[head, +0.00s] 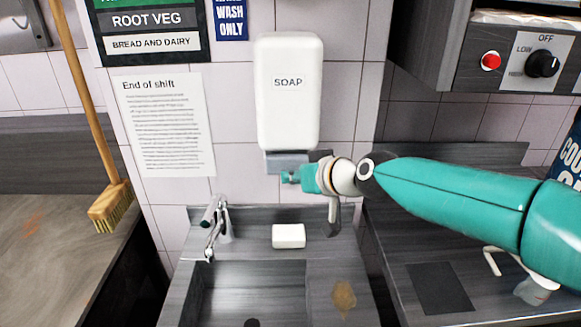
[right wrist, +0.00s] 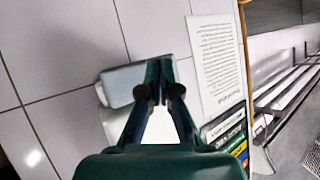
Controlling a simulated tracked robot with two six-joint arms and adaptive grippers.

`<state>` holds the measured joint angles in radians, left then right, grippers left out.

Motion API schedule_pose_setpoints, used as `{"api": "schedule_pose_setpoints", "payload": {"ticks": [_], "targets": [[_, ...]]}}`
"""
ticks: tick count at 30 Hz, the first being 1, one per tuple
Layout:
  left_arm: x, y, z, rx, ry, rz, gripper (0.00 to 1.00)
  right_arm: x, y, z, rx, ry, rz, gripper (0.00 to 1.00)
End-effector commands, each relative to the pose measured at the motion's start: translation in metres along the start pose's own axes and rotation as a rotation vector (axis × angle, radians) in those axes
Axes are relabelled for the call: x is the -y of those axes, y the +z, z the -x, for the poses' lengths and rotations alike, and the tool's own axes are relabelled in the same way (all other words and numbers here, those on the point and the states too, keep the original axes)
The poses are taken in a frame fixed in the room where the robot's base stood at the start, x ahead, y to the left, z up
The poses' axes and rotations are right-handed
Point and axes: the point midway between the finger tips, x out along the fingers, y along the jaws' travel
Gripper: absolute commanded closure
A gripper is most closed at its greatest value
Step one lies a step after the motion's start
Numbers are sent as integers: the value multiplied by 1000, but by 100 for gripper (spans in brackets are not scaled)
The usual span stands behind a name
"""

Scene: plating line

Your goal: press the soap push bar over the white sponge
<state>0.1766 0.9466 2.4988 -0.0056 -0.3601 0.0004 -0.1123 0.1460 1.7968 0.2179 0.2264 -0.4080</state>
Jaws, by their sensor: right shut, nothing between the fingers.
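The white soap dispenser (head: 288,90) hangs on the tiled wall, with its grey push bar (head: 286,161) at the bottom. The white sponge (head: 289,236) lies on the ledge behind the sink basin, below the dispenser. My right gripper (head: 288,178) is shut and empty, just under and in front of the push bar. In the right wrist view its closed fingertips (right wrist: 158,68) overlap the right part of the grey bar (right wrist: 123,84). I cannot tell whether they touch it. My left gripper is not in view.
A tap (head: 217,225) stands on the sink ledge left of the sponge. A broom (head: 85,120) leans at the left. A notice (head: 165,122) is on the wall. A control panel with a red button (head: 490,61) and knob is at upper right. The counter at right is mostly clear.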

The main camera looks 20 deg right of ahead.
Motion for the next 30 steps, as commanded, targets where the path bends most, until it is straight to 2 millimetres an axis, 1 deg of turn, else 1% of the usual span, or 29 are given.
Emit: {"api": "schedule_pose_setpoints", "payload": {"ticks": [11,30], "targets": [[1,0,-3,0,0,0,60,-4,-5,-5,-1,0,0,100],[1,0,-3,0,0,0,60,-6,-7,-7,0,0,0,100]]}}
